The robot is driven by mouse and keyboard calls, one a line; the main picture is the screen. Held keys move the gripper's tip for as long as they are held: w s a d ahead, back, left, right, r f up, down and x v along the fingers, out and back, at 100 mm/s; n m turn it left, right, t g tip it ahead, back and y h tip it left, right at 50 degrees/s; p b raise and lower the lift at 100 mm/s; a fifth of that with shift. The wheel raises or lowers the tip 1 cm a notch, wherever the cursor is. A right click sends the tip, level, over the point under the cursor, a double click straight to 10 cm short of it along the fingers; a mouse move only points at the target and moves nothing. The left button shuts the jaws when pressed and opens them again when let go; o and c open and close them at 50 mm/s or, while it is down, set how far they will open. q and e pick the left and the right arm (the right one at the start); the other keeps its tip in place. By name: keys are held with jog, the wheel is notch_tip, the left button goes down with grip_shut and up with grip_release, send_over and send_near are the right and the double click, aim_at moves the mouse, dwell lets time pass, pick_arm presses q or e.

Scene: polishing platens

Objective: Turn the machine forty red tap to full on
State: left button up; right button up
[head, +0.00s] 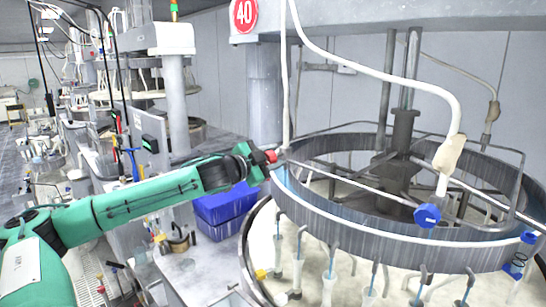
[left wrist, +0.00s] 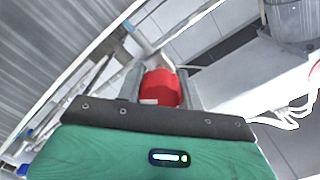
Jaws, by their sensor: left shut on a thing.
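The red tap (head: 271,156) sits at the lower end of a white hose, by the left rim of the large round machine (head: 330,215). A round red sign with the number 40 (head: 244,15) hangs above it. My left gripper (head: 266,158) reaches the tap from the left and is shut on it. In the left wrist view the red tap (left wrist: 161,88) lies between the two grey fingers of my left gripper (left wrist: 158,86). How far the tap is turned cannot be told. My right gripper is not in view.
Blue taps (head: 428,215) hang on the machine's near side and right. Blue crates (head: 224,208) stand below my left arm. White hoses (head: 375,68) loop over the machine. A grey column (head: 264,95) stands behind the tap.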

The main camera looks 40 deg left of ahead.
pick_arm(q)
jog(key=m+p, duration=0.3)
jog(key=m, duration=0.8)
jog(key=shift+f+m, duration=0.1)
jog(key=shift+m, duration=0.2)
dwell(0.4)
jog(key=o, duration=1)
